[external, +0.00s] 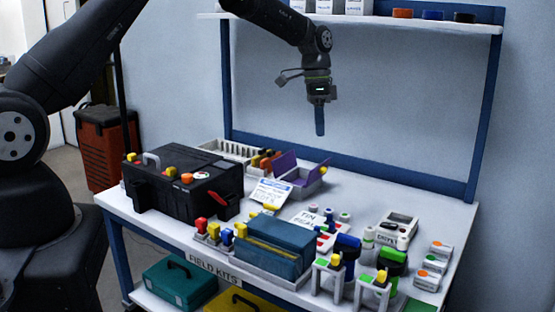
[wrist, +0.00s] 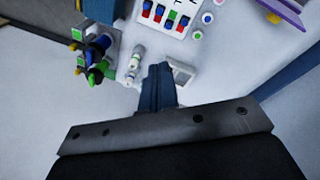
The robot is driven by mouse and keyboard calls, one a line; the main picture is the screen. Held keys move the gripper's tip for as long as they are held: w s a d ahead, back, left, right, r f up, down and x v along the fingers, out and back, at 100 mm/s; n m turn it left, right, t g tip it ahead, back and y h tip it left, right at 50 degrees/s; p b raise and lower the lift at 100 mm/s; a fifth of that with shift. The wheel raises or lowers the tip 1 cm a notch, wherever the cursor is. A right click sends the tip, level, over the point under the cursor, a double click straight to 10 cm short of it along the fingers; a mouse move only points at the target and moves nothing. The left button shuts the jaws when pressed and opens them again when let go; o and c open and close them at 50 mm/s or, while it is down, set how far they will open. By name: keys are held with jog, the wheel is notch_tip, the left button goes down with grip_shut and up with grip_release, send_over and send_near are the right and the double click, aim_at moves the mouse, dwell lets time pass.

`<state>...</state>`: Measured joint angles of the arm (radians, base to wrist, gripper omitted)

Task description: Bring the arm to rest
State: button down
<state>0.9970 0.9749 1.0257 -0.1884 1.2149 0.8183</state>
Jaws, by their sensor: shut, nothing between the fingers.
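My gripper (external: 320,118) hangs in the air above the back of the white workbench (external: 455,222), pointing down. Its fingers are together with nothing between them, and it touches nothing. In the wrist view the blue fingers (wrist: 158,88) show in the middle, closed, above the bench top. My dark arm reaches in from the upper left in the external view.
A shelf (external: 370,20) with boxes runs above at the back. Air around my gripper is free.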

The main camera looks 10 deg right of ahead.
jog(key=shift+s+d+r+m+t, duration=0.15)
jog(key=shift+r+m+t, duration=0.05)
jog(key=shift+r+m, duration=0.35)
jog(key=shift+s+d+r+m+t, duration=0.2)
jog(key=shift+r+m, duration=0.3)
jog(key=shift+m, duration=0.15)
jog(key=shift+s+d+r+m+t, duration=0.15)
jog(key=shift+r+m+t, duration=0.05)
jog(key=shift+r+m, duration=0.35)
jog(key=c, duration=2.2)
grip_release()
jog(key=c, duration=0.7)
grip_release()
jog(key=o, duration=0.7)
jog(key=shift+s+a+r+n, duration=0.15)
jog(key=shift+s+n, duration=0.15)
jog(key=shift+n, duration=0.25)
jog(key=s+a+r+n+t, duration=0.15)
jog(key=s+a+n, duration=0.35)
jog(key=n, duration=0.8)
notch_tip(320, 180, down, 9)
jog(key=d, duration=0.1)
jog(key=shift+s, duration=0.25)
jog(key=shift+r+g, duration=0.15)
jog(key=shift+g, duration=0.1)
